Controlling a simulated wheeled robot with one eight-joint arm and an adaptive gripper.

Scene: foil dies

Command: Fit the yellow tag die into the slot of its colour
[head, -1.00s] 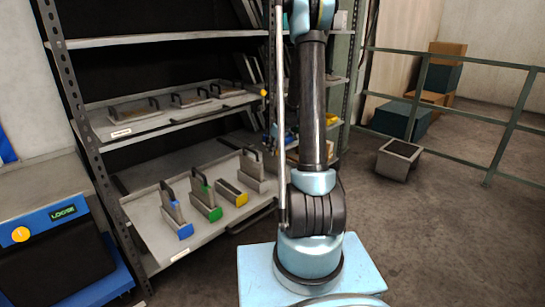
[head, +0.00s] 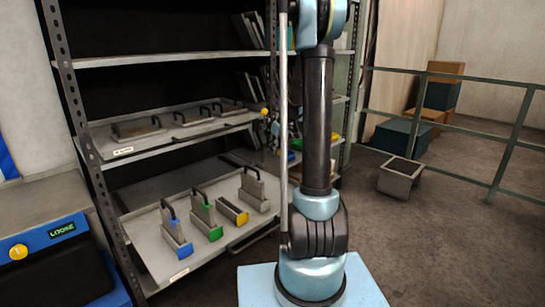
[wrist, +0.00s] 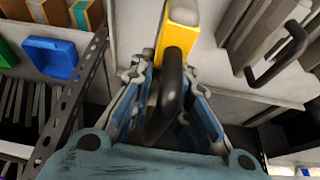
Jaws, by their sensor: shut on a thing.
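In the wrist view my gripper (wrist: 163,78) is shut on the black handle of the yellow tag die (wrist: 177,38); its yellow face shows beyond the fingers, with a pale part at its end. In the head view I cannot make out the gripper or the held die. The yellow-ended slot block (head: 241,218) is on the lower shelf tray (head: 150,235), low and with no handle showing. Left of it, the green-ended block (head: 215,233) and the blue-ended block (head: 184,250) each have a grey handled die standing upright.
A grey handled die (head: 254,188) stands on the tray right of the yellow-ended block. Several grey handled pieces lie on the shelf above (head: 140,130). A rack upright (head: 88,160) edges the tray's left. A blue bin (wrist: 50,57) is left in the wrist view.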

